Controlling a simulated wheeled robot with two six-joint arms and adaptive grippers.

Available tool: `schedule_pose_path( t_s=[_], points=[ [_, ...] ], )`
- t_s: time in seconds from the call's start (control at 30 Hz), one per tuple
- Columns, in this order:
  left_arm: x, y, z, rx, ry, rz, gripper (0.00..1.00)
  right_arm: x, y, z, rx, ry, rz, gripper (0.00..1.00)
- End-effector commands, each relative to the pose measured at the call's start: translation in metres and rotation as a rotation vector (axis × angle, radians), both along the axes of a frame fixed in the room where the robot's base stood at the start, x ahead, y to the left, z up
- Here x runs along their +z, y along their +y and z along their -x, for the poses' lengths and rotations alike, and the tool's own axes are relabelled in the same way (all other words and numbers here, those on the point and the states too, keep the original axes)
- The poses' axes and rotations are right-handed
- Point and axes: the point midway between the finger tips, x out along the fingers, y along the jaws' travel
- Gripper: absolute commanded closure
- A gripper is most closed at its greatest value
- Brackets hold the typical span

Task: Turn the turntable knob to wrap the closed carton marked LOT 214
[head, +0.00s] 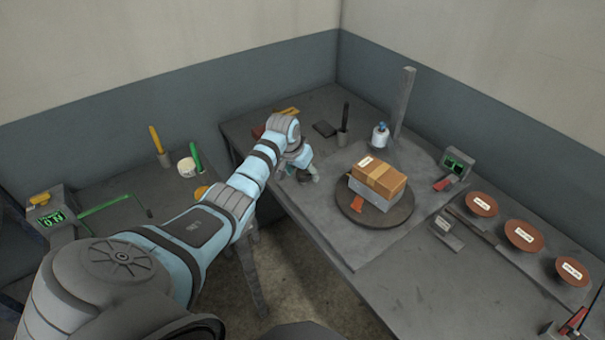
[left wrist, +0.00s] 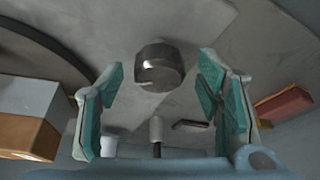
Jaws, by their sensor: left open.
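In the left wrist view the carton (left wrist: 25,135) shows at the left edge. The metal knob (left wrist: 159,67), a short grey cylinder, stands beside the turntable. My left gripper (head: 308,173) is open and empty at the turntable's left. In its wrist view the gripper (left wrist: 160,100) has its teal pads apart, with the knob seen between them; I cannot tell whether it surrounds the knob. My right gripper is not in view.
A grey post (head: 404,103) and a white bottle (head: 380,137) stand behind the turntable. A screen unit (head: 456,163) and several brown discs (head: 481,204) are at the right.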

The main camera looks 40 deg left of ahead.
Motion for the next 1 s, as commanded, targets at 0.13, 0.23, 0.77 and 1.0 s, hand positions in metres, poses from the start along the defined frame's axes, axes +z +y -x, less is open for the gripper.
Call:
schedule_pose_path(
  t_s=[0.13, 0.23, 0.77, 1.0],
  points=[
    [0.000, 0.000, -0.001, 0.000, 0.000, 0.000, 0.41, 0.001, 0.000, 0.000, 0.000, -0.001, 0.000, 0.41],
    [0.000, 0.000, -0.001, 0.000, 0.000, 0.000, 0.42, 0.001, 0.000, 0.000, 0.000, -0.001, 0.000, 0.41],
    [0.001, 0.000, 0.000, 0.015, 0.001, 0.001, 0.89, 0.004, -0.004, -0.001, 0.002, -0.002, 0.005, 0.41],
    [0.003, -0.002, 0.000, 0.102, 0.003, 0.002, 0.89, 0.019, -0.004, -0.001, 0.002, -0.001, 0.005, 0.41]
  ],
)
